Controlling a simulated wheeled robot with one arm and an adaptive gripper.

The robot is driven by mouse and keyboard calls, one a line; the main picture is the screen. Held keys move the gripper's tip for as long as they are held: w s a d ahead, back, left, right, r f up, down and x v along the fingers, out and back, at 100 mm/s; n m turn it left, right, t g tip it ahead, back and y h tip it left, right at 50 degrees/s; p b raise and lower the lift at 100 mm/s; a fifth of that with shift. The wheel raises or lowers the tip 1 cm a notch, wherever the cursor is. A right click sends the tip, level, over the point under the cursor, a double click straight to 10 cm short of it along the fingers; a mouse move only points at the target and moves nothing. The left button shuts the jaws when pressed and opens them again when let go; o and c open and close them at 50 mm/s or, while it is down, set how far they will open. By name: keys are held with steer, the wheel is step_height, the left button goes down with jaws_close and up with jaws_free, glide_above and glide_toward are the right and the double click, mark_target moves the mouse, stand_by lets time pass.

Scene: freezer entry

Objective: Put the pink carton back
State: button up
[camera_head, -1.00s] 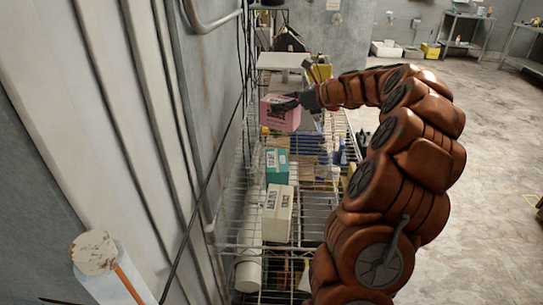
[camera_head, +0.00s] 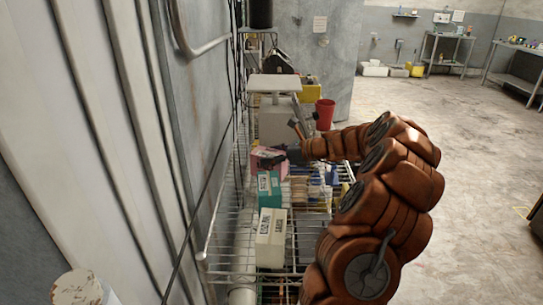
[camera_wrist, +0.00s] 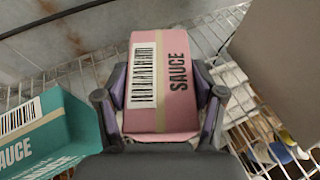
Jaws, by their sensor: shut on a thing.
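The pink carton (camera_wrist: 163,80) fills the middle of the wrist view, with a barcode and the word SAUCE on it. My gripper (camera_wrist: 163,108) is shut on it, one finger on each side. In the head view the pink carton (camera_head: 262,160) is partly hidden by my gripper (camera_head: 277,159). It is at the level of the wire shelf's top (camera_head: 235,215), behind a teal carton. I cannot tell whether its base touches the wires.
A teal carton (camera_head: 269,188) and a cream carton (camera_head: 271,238) stand in line on the near side. The teal carton (camera_wrist: 45,135) is close on the left in the wrist view. A white scale (camera_head: 275,84) stands behind, with a red cup (camera_head: 325,114) to its right. A wall borders the left.

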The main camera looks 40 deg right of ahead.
steer(key=shift+f, duration=0.15)
steer(key=o, duration=1.6)
